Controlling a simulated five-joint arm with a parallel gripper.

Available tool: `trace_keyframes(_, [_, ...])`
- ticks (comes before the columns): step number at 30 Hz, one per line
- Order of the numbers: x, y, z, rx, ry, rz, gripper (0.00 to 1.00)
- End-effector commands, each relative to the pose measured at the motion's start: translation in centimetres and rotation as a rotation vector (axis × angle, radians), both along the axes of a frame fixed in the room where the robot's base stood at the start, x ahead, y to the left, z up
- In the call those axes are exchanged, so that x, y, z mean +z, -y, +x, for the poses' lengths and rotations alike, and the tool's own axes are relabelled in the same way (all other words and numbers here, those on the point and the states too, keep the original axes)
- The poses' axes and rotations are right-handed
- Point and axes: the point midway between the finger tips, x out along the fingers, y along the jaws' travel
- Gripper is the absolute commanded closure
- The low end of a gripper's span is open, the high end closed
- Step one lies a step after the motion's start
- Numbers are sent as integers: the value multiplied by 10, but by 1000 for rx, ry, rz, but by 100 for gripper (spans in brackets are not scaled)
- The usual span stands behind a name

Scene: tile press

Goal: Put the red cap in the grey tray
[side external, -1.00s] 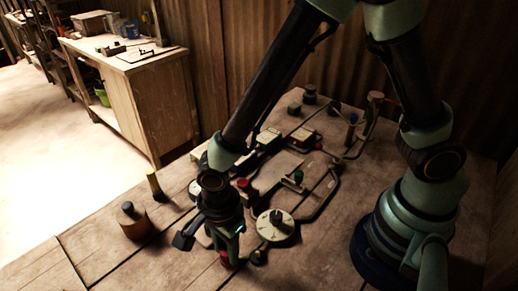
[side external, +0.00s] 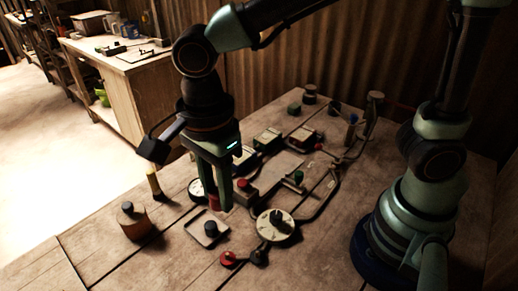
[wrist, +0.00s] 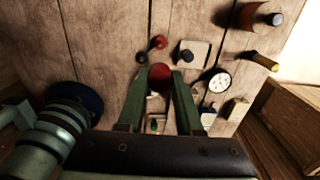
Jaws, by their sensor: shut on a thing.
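The red cap (side external: 213,203) is between my gripper's fingertips (side external: 217,206), held above the table. In the wrist view the red cap (wrist: 160,77) shows as a round red thing between the two green fingers of my gripper (wrist: 162,71). The grey tray (side external: 195,233) is a shallow, rimmed square on the table, below and in front of the gripper in the side view. A dark knob-like piece sits in it. In the wrist view the tray (wrist: 203,63) lies beyond the fingertips, up and to the right. The cap is apart from the tray.
A red round end (side external: 228,258) joined to a black one (side external: 260,257) lies near the tray. A dial disc (side external: 276,226) with a dark knob stands right of the tray. An orange-brown cylinder (side external: 135,226) and a yellow post (side external: 153,184) stand to the left. Boxes and pipes fill the back.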

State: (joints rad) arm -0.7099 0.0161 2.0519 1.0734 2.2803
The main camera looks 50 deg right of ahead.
Motion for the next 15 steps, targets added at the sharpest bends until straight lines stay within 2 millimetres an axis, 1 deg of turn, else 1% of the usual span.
trace_keyframes(1, [9, -1, 1, 0, 4, 3, 100])
trace_keyframes(3, [17, -1, 1, 0, 2, 2, 100])
trace_keyframes(8, [27, 0, 2, 25, 1, 1, 100])
trace_keyframes(11, [30, 0, 8, 96, -1, -1, 100])
trace_keyframes(15, [30, 1, 21, 276, -1, -1, 100])
